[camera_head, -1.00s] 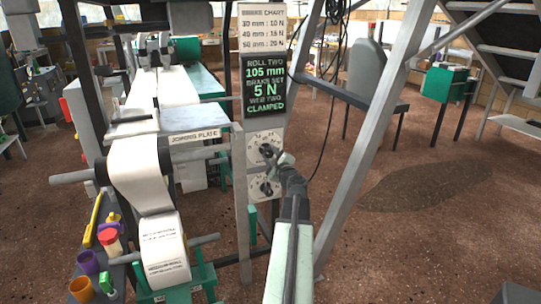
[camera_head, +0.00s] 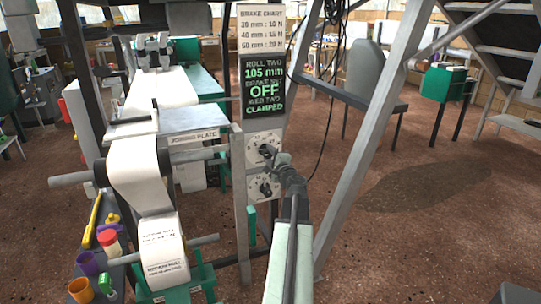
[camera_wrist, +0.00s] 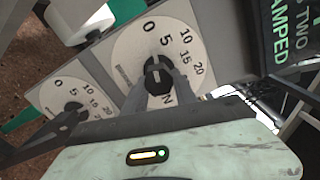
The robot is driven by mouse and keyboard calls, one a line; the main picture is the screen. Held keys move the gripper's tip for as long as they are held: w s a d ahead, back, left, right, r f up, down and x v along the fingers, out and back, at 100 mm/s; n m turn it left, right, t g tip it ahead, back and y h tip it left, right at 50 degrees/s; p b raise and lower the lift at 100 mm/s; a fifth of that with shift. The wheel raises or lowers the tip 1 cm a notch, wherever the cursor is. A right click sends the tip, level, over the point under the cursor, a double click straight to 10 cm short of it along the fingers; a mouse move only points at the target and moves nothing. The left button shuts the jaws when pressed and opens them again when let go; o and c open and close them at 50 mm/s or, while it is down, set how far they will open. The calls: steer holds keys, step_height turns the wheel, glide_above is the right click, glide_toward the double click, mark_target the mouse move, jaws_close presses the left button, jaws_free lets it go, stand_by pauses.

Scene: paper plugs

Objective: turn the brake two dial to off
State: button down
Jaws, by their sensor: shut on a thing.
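The upper dial (camera_head: 254,138) is a round white face with numbers, on the grey post. It also shows in the wrist view (camera_wrist: 127,50), marked 0, 5, 10, 15 and 20, with N below. Its dark knob (camera_wrist: 157,72) is in the middle, between my fingers. My gripper (camera_wrist: 159,83) is shut on this knob; in the head view the gripper (camera_head: 270,154) partly covers the dial. The display (camera_head: 264,88) above reads "ROLL TWO 105 mm, BRAKE SET OFF, WEB TWO CLAMPED". The knob's exact pointer mark is hard to make out.
A second dial (camera_head: 264,189) sits just below, also in the wrist view (camera_wrist: 62,94). A brake chart (camera_head: 261,27) hangs above the display. A slanted grey beam (camera_head: 352,160) stands close right of my arm. Paper rolls and the joining plate (camera_head: 194,137) lie left.

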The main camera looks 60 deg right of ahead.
steer(key=c, duration=1)
jaws_free()
steer(key=v, duration=0.8)
